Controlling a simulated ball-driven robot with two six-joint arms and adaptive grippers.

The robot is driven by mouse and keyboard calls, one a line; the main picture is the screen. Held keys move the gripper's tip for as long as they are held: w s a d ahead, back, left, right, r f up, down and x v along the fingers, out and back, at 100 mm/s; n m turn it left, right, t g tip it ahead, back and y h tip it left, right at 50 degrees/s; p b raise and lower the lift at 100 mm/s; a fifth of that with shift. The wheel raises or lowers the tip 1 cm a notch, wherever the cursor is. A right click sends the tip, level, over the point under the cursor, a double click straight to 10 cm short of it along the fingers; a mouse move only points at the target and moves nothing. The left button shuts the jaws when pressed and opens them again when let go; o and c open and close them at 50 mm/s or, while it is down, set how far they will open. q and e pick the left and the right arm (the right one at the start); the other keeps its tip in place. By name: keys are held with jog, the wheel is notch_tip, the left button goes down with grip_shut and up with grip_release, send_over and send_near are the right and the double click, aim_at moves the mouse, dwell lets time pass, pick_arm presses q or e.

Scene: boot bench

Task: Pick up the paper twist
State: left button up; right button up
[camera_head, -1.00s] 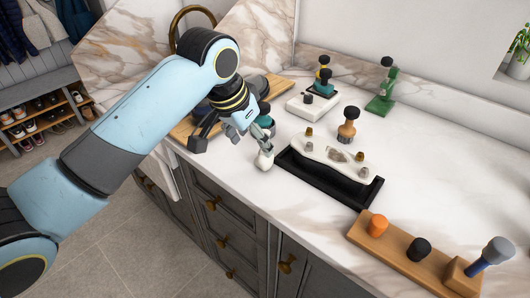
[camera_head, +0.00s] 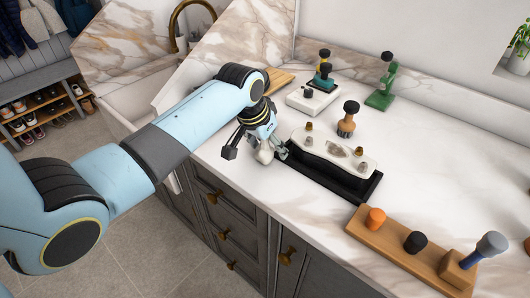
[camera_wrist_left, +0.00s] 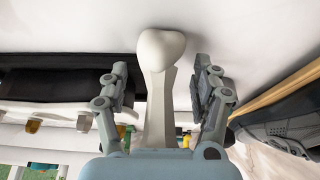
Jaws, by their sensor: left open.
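The paper twist, as I take it, is a small white piece (camera_head: 265,153) with a wide rounded end. It stands near the counter's front edge, left of the black tray (camera_head: 345,186). In the left wrist view this white twist (camera_wrist_left: 158,85) lies between the two fingers, its rounded end toward the top. My left gripper (camera_head: 270,144) is open around it, with a visible gap on either side in the wrist view. The gripper partly hides the twist in the head view. My right gripper is not in view.
A wooden block (camera_head: 388,240) with orange and black knobs sits at the front right. A tan stamp-like tool (camera_head: 347,122) and a green one (camera_head: 383,85) stand behind.

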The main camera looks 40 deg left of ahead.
pick_arm(q)
jog(key=c, duration=1)
jog(key=shift+c, duration=0.2)
jog(key=shift+r, duration=0.1)
